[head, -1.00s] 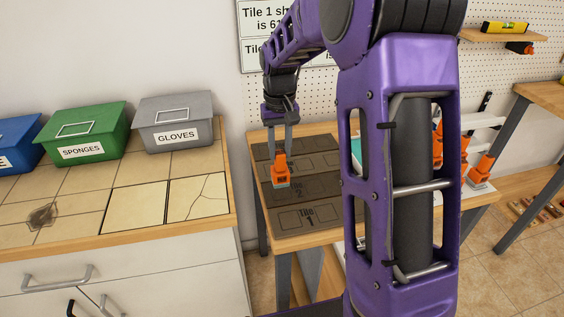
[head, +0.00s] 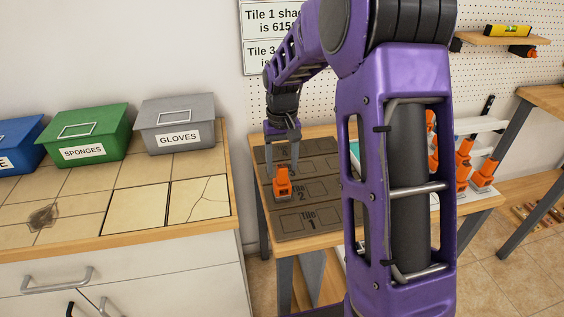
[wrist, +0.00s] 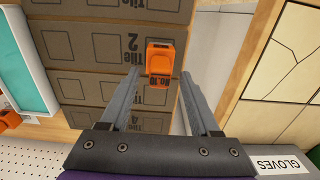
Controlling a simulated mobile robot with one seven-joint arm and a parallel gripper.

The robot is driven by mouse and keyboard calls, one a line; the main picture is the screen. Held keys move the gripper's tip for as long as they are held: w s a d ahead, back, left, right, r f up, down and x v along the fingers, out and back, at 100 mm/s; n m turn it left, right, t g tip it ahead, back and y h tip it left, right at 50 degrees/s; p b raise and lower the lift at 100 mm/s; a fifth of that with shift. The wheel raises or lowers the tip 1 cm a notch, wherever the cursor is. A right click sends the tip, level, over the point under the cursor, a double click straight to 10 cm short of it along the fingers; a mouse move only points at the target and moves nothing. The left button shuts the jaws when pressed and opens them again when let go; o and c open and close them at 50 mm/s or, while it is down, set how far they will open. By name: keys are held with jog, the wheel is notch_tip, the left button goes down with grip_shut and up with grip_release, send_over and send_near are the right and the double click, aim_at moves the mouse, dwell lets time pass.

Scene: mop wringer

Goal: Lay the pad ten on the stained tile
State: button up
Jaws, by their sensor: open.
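An orange pad block (head: 282,184) sits at the left of the Tile 2 row on the dark labelled board (head: 320,215). In the wrist view the orange block (wrist: 160,60) carries a small dark label that seems to read 10. My gripper (head: 284,160) is open just above it. In the wrist view the fingertips (wrist: 162,76) are spread on either side of the block's near end. Whether a finger touches it is unclear. The stained tile (head: 41,217), with a brown blotch, lies at the front left of the tiled counter.
Blue (head: 18,145), green SPONGES (head: 85,137) and grey GLOVES (head: 175,124) bins line the counter's back. A cracked tile (head: 199,198) lies at its right. A gap separates counter and board table.

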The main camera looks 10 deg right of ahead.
notch_tip(320, 180, up, 12)
jog(key=p, duration=0.2)
jog(key=shift+r, duration=0.15)
dwell(0.4)
